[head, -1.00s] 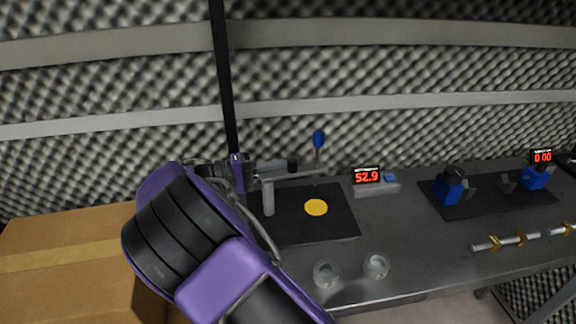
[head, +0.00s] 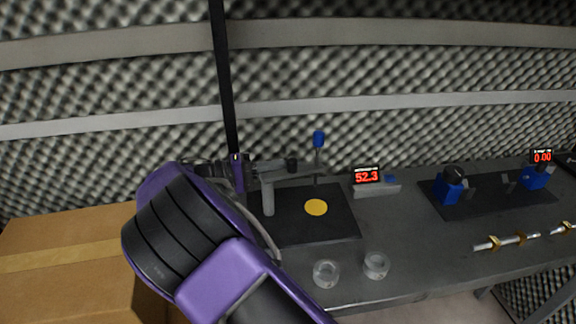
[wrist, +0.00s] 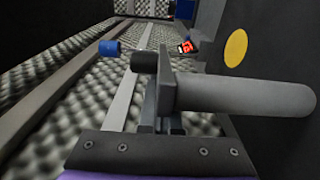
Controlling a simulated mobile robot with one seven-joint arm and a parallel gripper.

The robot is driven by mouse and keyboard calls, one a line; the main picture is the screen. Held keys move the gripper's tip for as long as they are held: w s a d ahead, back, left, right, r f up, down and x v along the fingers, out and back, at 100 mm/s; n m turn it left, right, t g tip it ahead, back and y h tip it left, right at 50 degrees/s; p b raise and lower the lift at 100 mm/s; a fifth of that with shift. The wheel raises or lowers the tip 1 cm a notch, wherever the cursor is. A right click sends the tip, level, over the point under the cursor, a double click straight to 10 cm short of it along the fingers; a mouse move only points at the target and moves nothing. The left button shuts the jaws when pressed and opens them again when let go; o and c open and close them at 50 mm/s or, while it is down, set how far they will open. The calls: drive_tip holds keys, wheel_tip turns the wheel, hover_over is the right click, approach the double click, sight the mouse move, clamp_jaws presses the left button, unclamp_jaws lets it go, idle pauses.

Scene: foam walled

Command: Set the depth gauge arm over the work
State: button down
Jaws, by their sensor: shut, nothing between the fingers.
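The depth gauge has a grey post (head: 268,198), a thin horizontal arm (head: 308,168) and a probe with a blue cap (head: 319,139). The work, a yellow disc (head: 316,207), lies on a black mat. The probe tip appears above the disc's far side; I cannot tell if they line up. My gripper (head: 262,168) is shut and empty, close to the arm by the post top; contact is unclear. In the wrist view, the post (wrist: 250,95) crosses just ahead of my fingers (wrist: 163,115). A black knob (wrist: 145,62), the blue cap (wrist: 110,47) and the disc (wrist: 236,48) lie beyond.
A red display (head: 367,177) reads about 52.3. A second black mat (head: 485,202) at right holds blue fixtures, with brass-ringed rods in front. A cardboard box (head: 65,260) is at left; foam walls stand behind.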

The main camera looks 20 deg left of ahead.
drive_tip(key=shift+a, duration=0.1)
drive_tip(key=v, duration=1.2)
